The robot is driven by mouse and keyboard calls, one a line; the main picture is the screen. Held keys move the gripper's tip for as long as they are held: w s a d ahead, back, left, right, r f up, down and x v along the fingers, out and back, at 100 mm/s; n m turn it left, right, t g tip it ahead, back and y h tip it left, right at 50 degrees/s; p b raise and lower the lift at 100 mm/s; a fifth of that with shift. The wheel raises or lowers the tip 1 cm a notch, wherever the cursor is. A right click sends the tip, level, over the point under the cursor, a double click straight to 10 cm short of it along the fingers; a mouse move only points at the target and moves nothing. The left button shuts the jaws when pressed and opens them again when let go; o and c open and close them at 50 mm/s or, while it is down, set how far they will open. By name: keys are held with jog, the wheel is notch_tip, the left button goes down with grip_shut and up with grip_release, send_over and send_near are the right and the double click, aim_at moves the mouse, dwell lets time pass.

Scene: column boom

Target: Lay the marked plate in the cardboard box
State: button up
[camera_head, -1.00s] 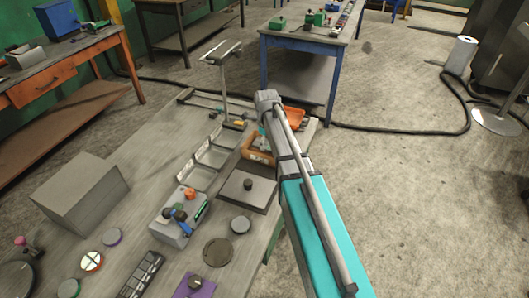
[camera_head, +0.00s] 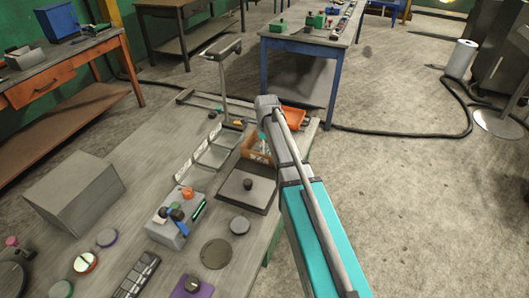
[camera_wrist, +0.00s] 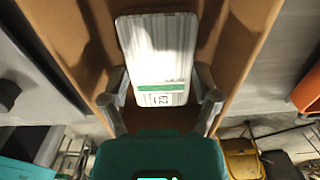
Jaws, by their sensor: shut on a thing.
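The marked plate (camera_wrist: 158,60) is a white, round-cornered rectangle with a green band and a small black mark near its lower end, in the wrist view. My gripper (camera_wrist: 162,88) is shut on it, with a grey finger at each side of the plate. The brown cardboard box (camera_wrist: 240,55) surrounds the plate in the wrist view; I cannot tell whether the plate touches its floor. In the head view the box (camera_head: 248,146) stands on the table behind the dark square lid, and my arm partly covers it and hides most of the gripper.
A dark square board with a knob (camera_head: 246,192) lies in front of the box. Grey open trays (camera_head: 207,148) are left of it. An orange bin (camera_head: 293,117) is behind on the right. A grey control box with knobs (camera_head: 170,230) and a large grey block (camera_head: 75,190) stand nearer.

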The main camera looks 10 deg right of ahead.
aim_at(266, 148)
jog(key=shift+f, duration=0.45)
jog(key=o, duration=1.1)
jog(key=shift+o, duration=0.2)
jog(key=shift+r, duration=0.15)
notch_tip(266, 148, up, 12)
jog(key=p, duration=1.1)
jog(key=shift+p, duration=0.4)
jog(key=shift+s, duration=0.1)
